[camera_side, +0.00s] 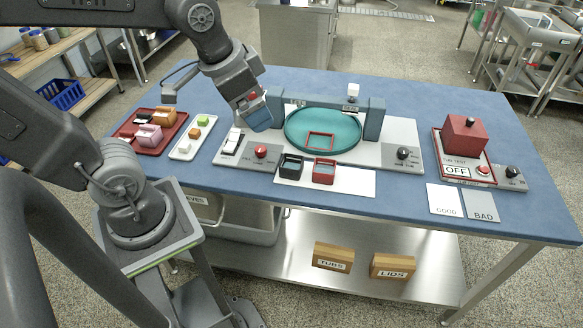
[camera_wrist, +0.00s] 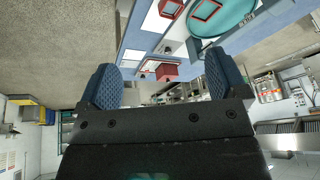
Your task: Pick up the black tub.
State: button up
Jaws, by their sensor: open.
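The black tub (camera_side: 291,166) is a small, open, square container. It sits upright on a white mat in the side view, just left of a similar red tub (camera_side: 324,171). My gripper (camera_side: 258,114) hangs above the table, up and to the left of the black tub in the picture and apart from it. Its blue fingers are spread wide with nothing between them in the wrist view (camera_wrist: 161,85). I cannot make out the black tub in the wrist view.
A teal dish (camera_side: 296,128) with a red square frame stands behind the tubs, under a blue-grey bridge (camera_side: 330,105). A control panel with a red knob (camera_side: 261,151) is left of the tubs. A red tray (camera_side: 172,147) and white tray (camera_side: 181,153) lie further left. A red box (camera_side: 465,138) stands right.

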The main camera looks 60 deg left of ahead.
jog(key=w+a+f+m+g, duration=0.25)
jog(key=w+f+m, duration=0.2)
jog(key=w, duration=0.35)
jog(key=m+g, duration=0.2)
jog(key=m, duration=0.1)
send_over(291, 163)
jog(key=s+d, duration=0.2)
jog(key=d, duration=0.1)
notch_tip(291, 163, down, 10)
jog(key=r, duration=0.1)
jog(key=f, duration=0.8)
jog(key=shift+w+f, duration=0.15)
jog(key=shift+w, duration=0.1)
jog(key=shift+a+f, duration=0.2)
jog(key=shift+f, duration=1.2)
jog(key=shift+a+f, duration=0.15)
jog(key=shift+f, duration=1.25)
jog(key=shift+c, duration=0.3)
jog(key=c, duration=0.9)
